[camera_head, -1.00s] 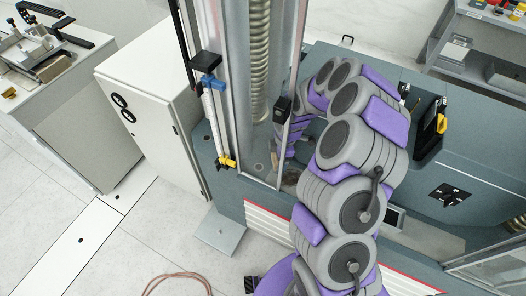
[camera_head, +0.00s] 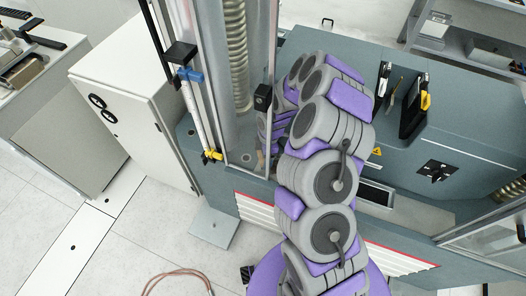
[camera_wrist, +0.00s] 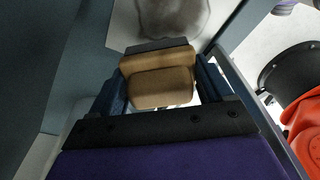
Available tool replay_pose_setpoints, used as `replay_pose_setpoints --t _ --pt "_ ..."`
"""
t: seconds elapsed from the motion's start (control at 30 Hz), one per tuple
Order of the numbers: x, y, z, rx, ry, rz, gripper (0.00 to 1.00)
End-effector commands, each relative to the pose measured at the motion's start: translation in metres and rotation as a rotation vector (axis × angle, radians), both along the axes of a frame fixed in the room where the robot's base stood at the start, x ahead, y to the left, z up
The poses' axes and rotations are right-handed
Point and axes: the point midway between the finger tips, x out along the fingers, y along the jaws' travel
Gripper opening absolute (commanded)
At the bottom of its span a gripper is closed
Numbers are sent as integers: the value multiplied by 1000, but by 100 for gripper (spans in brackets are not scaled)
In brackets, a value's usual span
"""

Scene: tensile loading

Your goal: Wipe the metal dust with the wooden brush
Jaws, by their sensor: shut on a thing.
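The wooden brush (camera_wrist: 160,88) is between the fingers of my gripper (camera_wrist: 161,92) in the wrist view, and the gripper is shut on it. Its tan wooden body faces the camera, with a dark strip along its far edge. A grey, cloudy patch that looks like the metal dust (camera_wrist: 172,16) lies on a pale surface just beyond the brush. I cannot tell whether the brush touches it. In the head view my arm hides the gripper, brush and dust beside the clear-walled column.
A tall machine column with a coiled hose (camera_head: 236,55) stands left of my arm. Hand tools (camera_head: 413,105) stand on the grey-green bench (camera_head: 455,115) to the right. A white cabinet (camera_head: 125,85) is at left. In the wrist view, a red object (camera_wrist: 303,125) lies right.

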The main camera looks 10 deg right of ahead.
Motion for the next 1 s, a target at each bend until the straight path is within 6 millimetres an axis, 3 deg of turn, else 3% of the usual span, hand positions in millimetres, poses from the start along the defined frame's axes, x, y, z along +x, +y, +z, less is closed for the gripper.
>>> replay_pose_setpoints --t 1.0 --pt "0 1 -8 -2 0 0 41"
